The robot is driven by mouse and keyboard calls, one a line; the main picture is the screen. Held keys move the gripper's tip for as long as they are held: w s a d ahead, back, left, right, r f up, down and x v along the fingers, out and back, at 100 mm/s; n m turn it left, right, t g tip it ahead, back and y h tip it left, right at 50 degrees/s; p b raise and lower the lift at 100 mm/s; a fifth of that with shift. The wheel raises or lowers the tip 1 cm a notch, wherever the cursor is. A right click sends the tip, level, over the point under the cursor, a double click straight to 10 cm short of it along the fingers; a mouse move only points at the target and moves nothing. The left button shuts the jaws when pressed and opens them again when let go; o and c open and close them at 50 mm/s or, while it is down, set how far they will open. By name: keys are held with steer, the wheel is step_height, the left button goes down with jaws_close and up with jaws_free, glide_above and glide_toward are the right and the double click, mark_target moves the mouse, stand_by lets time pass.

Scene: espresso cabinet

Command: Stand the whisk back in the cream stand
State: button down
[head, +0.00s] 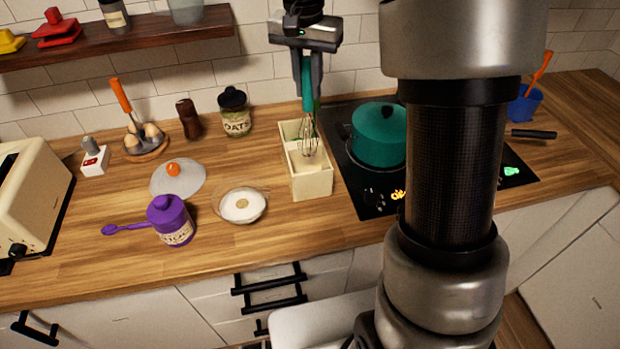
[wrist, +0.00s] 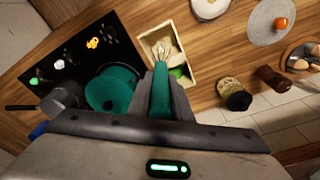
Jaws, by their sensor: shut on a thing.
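The whisk (head: 309,132) has a teal handle and a wire head that points down. My gripper (head: 308,85) is shut on the whisk's handle. The cream stand (head: 312,187) is an open-topped box with a divider, on the counter left of the hob. The wire head hangs at the stand's opening; I cannot tell how far inside it is. In the wrist view the whisk (wrist: 161,68) overlaps the stand (wrist: 188,46), where a green item (wrist: 179,72) shows inside.
A teal pot (head: 378,136) stands on the black hob, close right of the stand. An oats jar (head: 235,113), a glass bowl (head: 240,205) and a purple jar (head: 171,221) stand to the left. A shelf (head: 120,45) hangs above. The front counter is partly clear.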

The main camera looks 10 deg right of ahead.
mark_target(309, 122)
step_height(309, 122, down, 10)
steer(key=shift+d, duration=0.1)
stand_by(0.4)
steer(key=shift+f, duration=0.15)
steer(key=c, duration=2)
jaws_free()
steer(key=shift+f, duration=0.1)
steer(key=shift+c, duration=0.2)
steer(key=o, duration=0.4)
steer(key=shift+r, duration=0.2)
